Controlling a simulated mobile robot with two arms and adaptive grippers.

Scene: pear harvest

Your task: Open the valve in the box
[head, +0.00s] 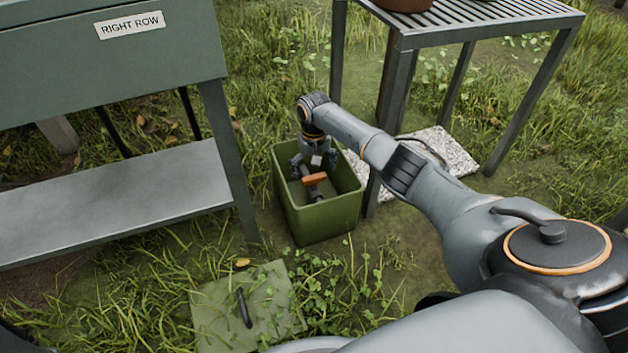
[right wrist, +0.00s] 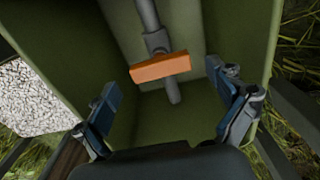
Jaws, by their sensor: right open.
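The valve has an orange handle (head: 314,179) on a grey pipe (head: 315,194) inside an open green box (head: 325,220) that stands on the ground. In the right wrist view the orange handle (right wrist: 160,67) lies crosswise over the grey pipe (right wrist: 149,17). My right gripper (head: 313,172) is at the box mouth, pointing down into it. In the right wrist view its two fingers (right wrist: 170,112) are spread wide, with the handle ahead of and between them, apart from both. The gripper is open and empty. My left gripper is not in view.
A green lid (head: 215,310) with a dark handle lies in the grass before the box. A green stand labelled RIGHT ROW (head: 130,24) with a lower shelf (head: 130,195) is to the left. A slatted metal table (head: 480,22) stands behind right, near a pale speckled slab (head: 450,150).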

